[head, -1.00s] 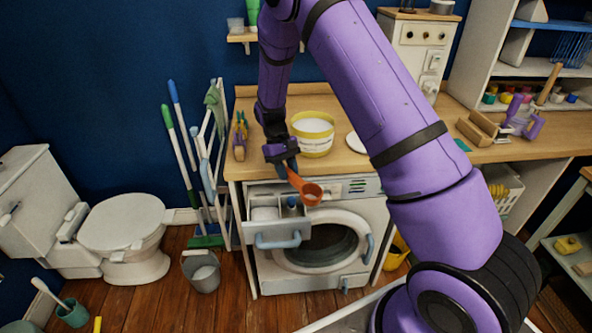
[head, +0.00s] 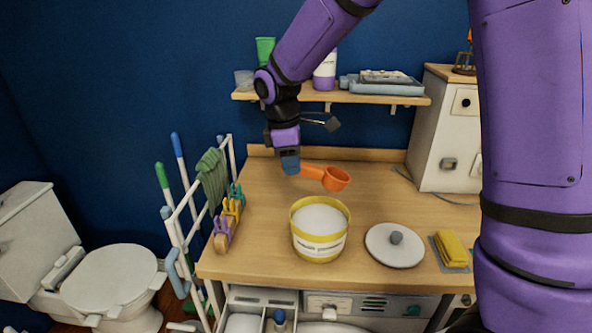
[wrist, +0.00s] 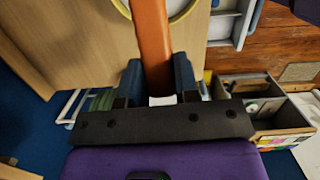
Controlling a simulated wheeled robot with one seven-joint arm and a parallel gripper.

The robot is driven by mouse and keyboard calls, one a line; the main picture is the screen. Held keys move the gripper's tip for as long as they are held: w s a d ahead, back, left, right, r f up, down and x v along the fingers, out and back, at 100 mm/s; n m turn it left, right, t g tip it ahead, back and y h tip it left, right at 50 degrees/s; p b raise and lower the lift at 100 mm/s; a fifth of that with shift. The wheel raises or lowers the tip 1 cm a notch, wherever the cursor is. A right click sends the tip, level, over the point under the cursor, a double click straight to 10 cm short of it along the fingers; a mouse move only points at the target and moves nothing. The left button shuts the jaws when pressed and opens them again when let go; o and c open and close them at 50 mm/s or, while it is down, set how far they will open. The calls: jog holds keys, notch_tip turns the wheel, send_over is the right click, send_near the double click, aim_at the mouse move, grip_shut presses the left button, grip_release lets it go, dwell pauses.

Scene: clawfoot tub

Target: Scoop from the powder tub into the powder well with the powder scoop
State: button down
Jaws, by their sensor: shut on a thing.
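The powder tub (head: 318,247), round with a yellow rim, stands open on the wooden counter, with white powder inside. My gripper (head: 290,165) is above and behind the tub, shut on the handle of the orange powder scoop (head: 337,180). The scoop's bowl points right, clear of the tub; I cannot tell whether it holds powder. In the wrist view the orange handle (wrist: 153,45) runs between the blue fingers, and the bowl is out of frame. The powder well is in the open drawer (head: 262,298) below the counter, partly cut off by the picture edge.
A round lid (head: 378,247) with a grey knob lies right of the tub, near a yellow cloth (head: 452,246). A shelf (head: 340,97) is on the wall behind my gripper. A drying rack (head: 183,215) is left of the counter.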

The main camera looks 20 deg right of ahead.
dwell(0.3)
jog(key=shift+s+d+f+t+y, duration=0.15)
jog(key=shift+f+y, duration=0.35)
jog(key=shift+f, duration=1.55)
jog(key=shift+d+f+t+y, duration=0.25)
jog(key=shift+f+y, duration=0.25)
jog(key=shift+f, duration=1.6)
jog(key=shift+s+d+f+t+y, duration=0.15)
jog(key=shift+f+y, duration=0.35)
jog(key=shift+f, duration=1.55)
jog(key=shift+w+f, duration=0.1)
jog(key=shift+f, duration=0.05)
jog(key=shift+f, duration=0.2)
jog(key=shift+r, duration=0.15)
